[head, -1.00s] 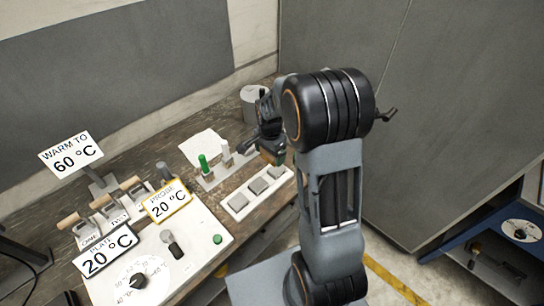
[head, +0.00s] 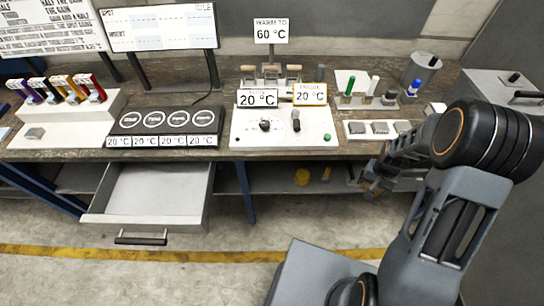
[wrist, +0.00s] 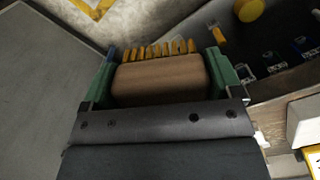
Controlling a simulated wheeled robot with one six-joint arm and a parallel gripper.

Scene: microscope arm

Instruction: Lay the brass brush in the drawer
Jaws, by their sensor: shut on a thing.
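The brass brush (wrist: 160,78), a wooden block with a row of golden bristles, is clamped between the green-sided fingers of my gripper (wrist: 163,82) in the wrist view. The bristles point away from the wrist. In the head view my gripper (head: 374,186) hangs in front of the bench's right part, below the top's front edge; the brush is too small to make out clearly there. The drawer (head: 188,211) is pulled open under the bench's left part, well to the left of my gripper. Its visible floor looks empty.
On the bench (head: 240,94) stand a white control panel (head: 252,140), a row of four round plates (head: 164,120) and a white tray with grey pads (head: 378,130). A blue bench leg (head: 246,192) stands between drawer and gripper. The floor ahead is clear.

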